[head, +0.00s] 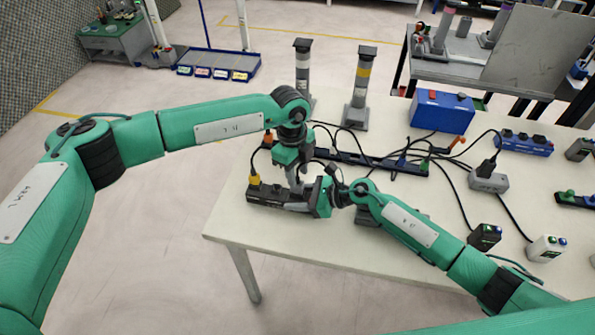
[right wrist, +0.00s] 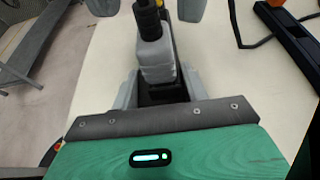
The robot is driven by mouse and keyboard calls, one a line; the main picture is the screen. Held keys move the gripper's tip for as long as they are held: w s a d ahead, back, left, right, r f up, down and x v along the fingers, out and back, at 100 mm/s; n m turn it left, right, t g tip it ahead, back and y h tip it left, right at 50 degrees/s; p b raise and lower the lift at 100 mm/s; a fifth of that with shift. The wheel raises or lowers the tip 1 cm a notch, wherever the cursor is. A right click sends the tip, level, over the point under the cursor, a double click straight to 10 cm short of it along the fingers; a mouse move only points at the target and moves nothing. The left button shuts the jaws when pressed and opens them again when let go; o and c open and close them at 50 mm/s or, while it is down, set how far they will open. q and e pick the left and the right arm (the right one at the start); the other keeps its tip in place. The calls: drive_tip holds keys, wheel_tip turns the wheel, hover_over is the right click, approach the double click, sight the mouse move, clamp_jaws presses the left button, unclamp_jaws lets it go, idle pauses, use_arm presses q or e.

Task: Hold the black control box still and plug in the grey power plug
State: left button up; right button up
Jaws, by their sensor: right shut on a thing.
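The black control box (head: 262,192) lies near the table's left front edge, with a yellow plug (head: 254,180) standing in its left end. My left gripper (head: 298,187) points down over the box's right part. Its two grey fingers at the top of the right wrist view (right wrist: 147,8) are apart, with pale table showing between one finger and the dark parts in the middle. My right gripper (right wrist: 158,98) reaches in from the right and is shut on the grey power plug (right wrist: 160,66), which has a black cable end. The fingers hide the plug's contact with the box.
A long black strip (head: 350,159) with coloured plugs and loose cables lies behind the box. A blue case (head: 441,111), a blue power strip (head: 524,143), a grey block (head: 488,181) and two posts (head: 360,90) stand farther back or right. The table's left front corner (head: 225,225) is clear.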

use_arm(q)
wheel_tip(320, 180, up, 11)
drive_tip(key=w+a, duration=0.1)
drive_tip(key=shift+r, duration=0.2)
use_arm(e)
drive_tip(key=o, duration=1.2)
